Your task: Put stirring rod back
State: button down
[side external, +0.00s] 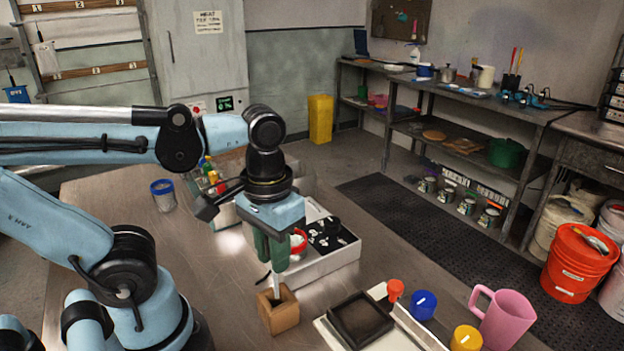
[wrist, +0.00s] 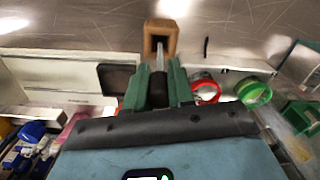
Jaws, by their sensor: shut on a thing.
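My gripper (side external: 272,255) points down over the metal table with its green fingers shut on a thin grey-white stirring rod (side external: 275,282). The rod is close to upright. A small wooden block with a dark opening in its top (side external: 283,318) stands on the table right below. The rod's lower end meets the block's opening in the side view; how deep it sits I cannot tell. In the wrist view the rod (wrist: 159,60) runs from between the fingers (wrist: 158,84) to the wooden block (wrist: 160,27). The rod's upper part is hidden by the fingers.
A white tray with a black insert (side external: 327,262) stands just behind the block. A dark square dish (side external: 360,319), red, blue and yellow pieces, and a pink mug (side external: 503,318) are to the right. A blue-rimmed jar (side external: 163,195) is back left. Bare table lies left of the block.

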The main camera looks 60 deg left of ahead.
send_over(277, 299)
jog(key=shift+w+a+f, duration=0.1)
jog(key=shift+f, duration=1)
jog(key=shift+a+f, duration=0.1)
jog(key=shift+f, duration=0.95)
jog(key=shift+f, duration=0.1)
jog(key=c, duration=1)
grip_release()
jog(key=shift+o, duration=0.2)
notch_tip(277, 299, up, 12)
jog(key=shift+f, duration=0.1)
jog(key=w+a+f+m+t, duration=0.2)
jog(key=w+f+t, duration=0.4)
jog(key=w, duration=0.3)
jog(key=shift+w+a+f+m+t, duration=0.25)
jog(key=shift+f+m+t, duration=0.1)
jog(key=shift+m+t, duration=0.2)
